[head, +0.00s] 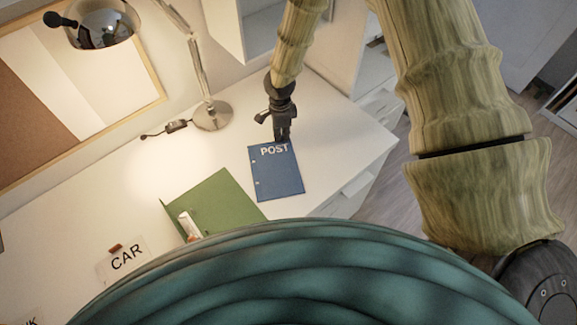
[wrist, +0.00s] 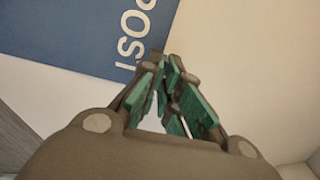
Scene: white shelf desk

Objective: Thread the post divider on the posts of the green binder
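The blue post divider (head: 277,178), marked POST, has small holes along its left edge. Its corner and part of the lettering also show in the wrist view (wrist: 75,30). My gripper (head: 282,138) is at the divider's far edge, above the lettering. In the wrist view its fingertips (wrist: 163,60) come together over that edge and look shut on it. I cannot tell how far the divider is off the desk. The green binder (head: 222,200) lies to the left and nearer, with a white part (head: 188,226) on it. Its posts are not clear, and its near part is hidden.
A desk lamp (head: 212,114) stands behind on the white desk (head: 120,170). A framed board (head: 60,100) is at the back left. The desk's right edge is near the divider.

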